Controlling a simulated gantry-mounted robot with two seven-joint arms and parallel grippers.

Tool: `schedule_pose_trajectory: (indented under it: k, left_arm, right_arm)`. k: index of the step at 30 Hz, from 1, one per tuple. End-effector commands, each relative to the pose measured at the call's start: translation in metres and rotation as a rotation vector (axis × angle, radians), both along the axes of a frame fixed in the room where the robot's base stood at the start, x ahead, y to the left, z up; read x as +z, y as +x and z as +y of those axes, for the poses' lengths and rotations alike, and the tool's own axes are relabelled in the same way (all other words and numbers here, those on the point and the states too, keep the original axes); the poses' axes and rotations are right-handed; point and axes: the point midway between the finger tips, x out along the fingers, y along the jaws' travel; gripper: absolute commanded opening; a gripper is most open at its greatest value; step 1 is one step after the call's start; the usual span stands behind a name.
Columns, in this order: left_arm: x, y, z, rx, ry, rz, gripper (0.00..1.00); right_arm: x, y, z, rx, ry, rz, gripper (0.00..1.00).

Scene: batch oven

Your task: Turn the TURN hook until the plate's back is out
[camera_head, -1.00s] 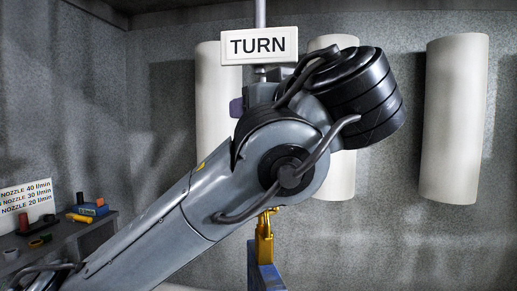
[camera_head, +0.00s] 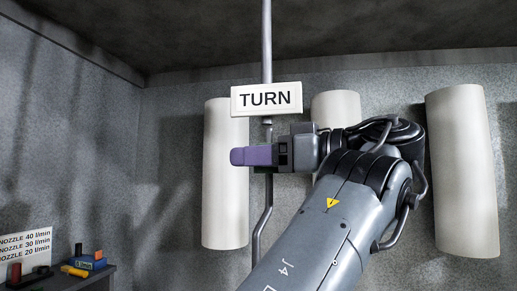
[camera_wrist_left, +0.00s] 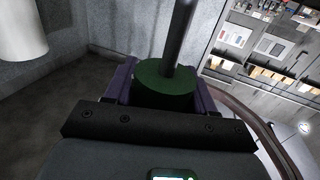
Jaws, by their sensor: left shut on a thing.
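The TURN hook is a grey rod (camera_head: 266,40) coming down from the ceiling, with a white TURN sign (camera_head: 266,99) on it and a bent lower part (camera_head: 262,215). My left gripper (camera_head: 252,156), with purple fingers, is just below the sign and shut on the hook. In the left wrist view, a dark green round grip (camera_wrist_left: 166,82) with the rod rising from it sits between the purple fingers. My right gripper is not in view.
Several white cylinders (camera_head: 226,200) stand along the grey wall behind the hook. At lower left are a bench with small coloured parts (camera_head: 88,262) and a nozzle list sign (camera_head: 25,245). The space left of the hook looks open.

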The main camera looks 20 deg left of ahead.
Motion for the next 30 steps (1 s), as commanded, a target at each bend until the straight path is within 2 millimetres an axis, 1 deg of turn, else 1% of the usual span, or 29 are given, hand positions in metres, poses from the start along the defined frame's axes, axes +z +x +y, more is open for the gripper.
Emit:
schedule_pose_trajectory:
  k: [1, 4, 19, 20, 21, 24, 30]
  left_arm:
    - [-0.002, 0.0026, -0.0023, 0.011, 0.001, 0.006, 0.24]
    - [-0.0028, 0.0016, -0.0018, 0.033, 0.002, 0.005, 0.24]
    - [-0.0037, 0.0002, -0.0014, 0.049, 0.001, 0.002, 0.24]
    - [-0.0037, 0.0002, -0.0014, 0.049, 0.001, 0.002, 0.56]
    - [-0.0035, 0.0, -0.0013, 0.05, 0.001, 0.001, 0.62]
    - [-0.0027, -0.0005, -0.0009, 0.05, 0.001, 0.001, 0.75]
    - [-0.0014, -0.0012, -0.0001, 0.052, 0.0, 0.0, 0.75]
  right_arm:
    - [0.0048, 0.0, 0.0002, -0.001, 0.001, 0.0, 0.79]
    - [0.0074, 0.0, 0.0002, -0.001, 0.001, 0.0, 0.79]
    - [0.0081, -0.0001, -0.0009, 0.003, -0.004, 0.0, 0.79]
    - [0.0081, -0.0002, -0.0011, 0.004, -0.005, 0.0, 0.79]
    - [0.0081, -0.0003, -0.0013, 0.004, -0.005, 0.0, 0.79]
    - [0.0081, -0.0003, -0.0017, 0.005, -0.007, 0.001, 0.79]
    - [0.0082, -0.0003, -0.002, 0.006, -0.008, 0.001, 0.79]
